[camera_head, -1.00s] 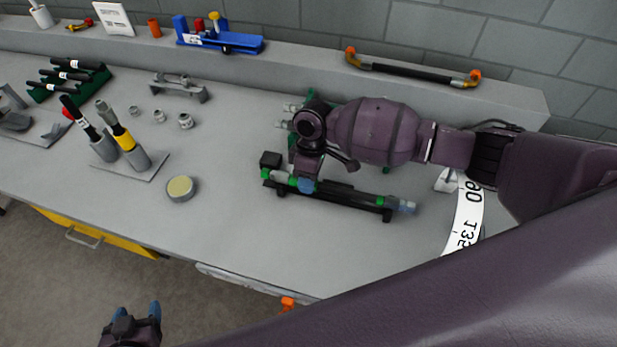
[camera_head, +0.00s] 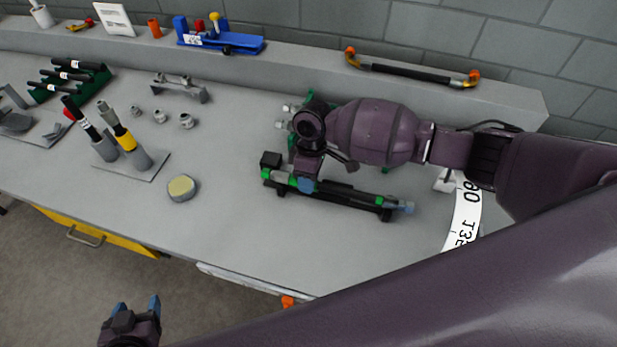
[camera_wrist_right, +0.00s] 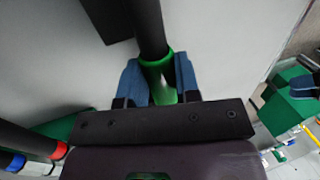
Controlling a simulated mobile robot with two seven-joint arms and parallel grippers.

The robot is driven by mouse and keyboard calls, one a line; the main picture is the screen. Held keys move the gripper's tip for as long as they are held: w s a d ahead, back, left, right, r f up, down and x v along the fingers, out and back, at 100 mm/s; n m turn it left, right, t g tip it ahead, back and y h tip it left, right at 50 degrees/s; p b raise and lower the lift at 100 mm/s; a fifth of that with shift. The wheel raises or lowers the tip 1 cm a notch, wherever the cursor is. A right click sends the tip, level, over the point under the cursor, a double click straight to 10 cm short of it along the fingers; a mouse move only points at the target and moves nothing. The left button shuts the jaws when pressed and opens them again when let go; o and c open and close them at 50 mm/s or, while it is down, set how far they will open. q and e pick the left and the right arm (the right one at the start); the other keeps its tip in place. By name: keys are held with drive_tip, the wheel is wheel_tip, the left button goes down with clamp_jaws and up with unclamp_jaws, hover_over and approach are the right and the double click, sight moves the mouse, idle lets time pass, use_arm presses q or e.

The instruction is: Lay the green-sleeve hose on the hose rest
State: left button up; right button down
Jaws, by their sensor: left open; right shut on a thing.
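The green-sleeve hose (camera_head: 350,193) is a black tube with green bands and a pale metal end at its right. My right gripper (camera_head: 306,185) is shut on it near its left end. In the right wrist view the blue fingertips (camera_wrist_right: 160,88) close around the hose (camera_wrist_right: 149,25) at its green sleeve. The dark hose rest (camera_head: 386,214) is directly at the hose, which lies along it; I cannot tell whether they touch. My right wrist hides part of the area behind. My left gripper (camera_head: 135,312) is open and empty, off the front of the bench.
A green rack (camera_head: 100,79) holding dark hoses, two upright tools on a grey plate (camera_head: 125,170) and a round tin (camera_head: 182,188) stand left. A blue tool (camera_head: 225,42) and a black-handled bar (camera_head: 412,72) are on the back ledge.

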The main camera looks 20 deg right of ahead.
drive_tip(key=shift+f, duration=0.1)
idle(0.8)
drive_tip(key=c, duration=0.8)
unclamp_jaws()
drive_tip(key=shift+o, duration=0.2)
drive_tip(key=v, duration=1.1)
drive_tip(key=shift+p, duration=0.35)
drive_tip(key=shift+f, duration=0.1)
